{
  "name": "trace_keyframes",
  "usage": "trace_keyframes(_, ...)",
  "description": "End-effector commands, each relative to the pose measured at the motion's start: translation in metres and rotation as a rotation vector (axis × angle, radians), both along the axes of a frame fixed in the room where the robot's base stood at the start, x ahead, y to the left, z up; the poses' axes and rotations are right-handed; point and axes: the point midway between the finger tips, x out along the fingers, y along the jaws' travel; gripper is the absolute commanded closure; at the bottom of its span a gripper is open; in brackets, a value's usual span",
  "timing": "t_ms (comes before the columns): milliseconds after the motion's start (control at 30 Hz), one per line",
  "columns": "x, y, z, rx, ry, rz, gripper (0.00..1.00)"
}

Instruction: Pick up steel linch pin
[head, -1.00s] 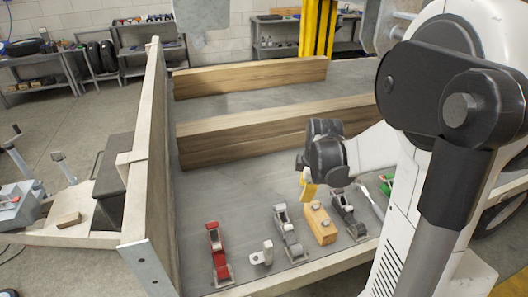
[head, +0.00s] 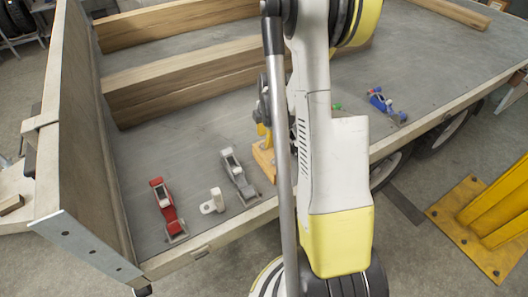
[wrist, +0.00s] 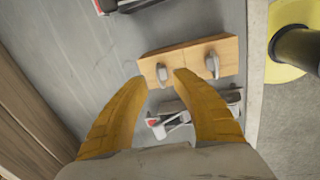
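A wooden block (wrist: 188,58) lies on the trailer bed below my gripper. Two small steel pieces stand on it, a left one (wrist: 163,73) and a right one (wrist: 211,65); they look like linch pins, but detail is small. My gripper (wrist: 161,79) has its two yellow fingers apart and nothing held. The left steel piece shows between the fingertips; whether they touch it I cannot tell. In the head view the block (head: 263,160) is partly hidden by my arm, with the yellow fingers just above it.
On the trailer bed stand a red latch (head: 166,208), a small light-grey fitting (head: 212,201) and a grey latch (head: 238,175). A blue item (head: 382,102) lies to the right. Long timbers (head: 185,80) and the side wall (head: 75,150) bound the left part.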

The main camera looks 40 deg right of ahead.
Motion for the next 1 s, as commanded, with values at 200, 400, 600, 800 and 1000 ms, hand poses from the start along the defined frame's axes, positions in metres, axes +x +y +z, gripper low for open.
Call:
trace_keyframes(200, 0.004, -0.002, -0.026, 0.0, 0.0, 0.0, 0.68)
trace_keyframes(400, 0.004, -0.001, -0.024, 0.0, 0.0, 0.0, 0.79)
trace_keyframes(600, 0.004, -0.001, -0.024, 0.0, 0.0, 0.0, 1.0)
trace_keyframes(800, 0.004, -0.001, -0.024, 0.0, 0.0, 0.0, 1.0)
trace_keyframes(1000, 0.004, -0.002, -0.014, 0.0, 0.0, 0.0, 1.0)
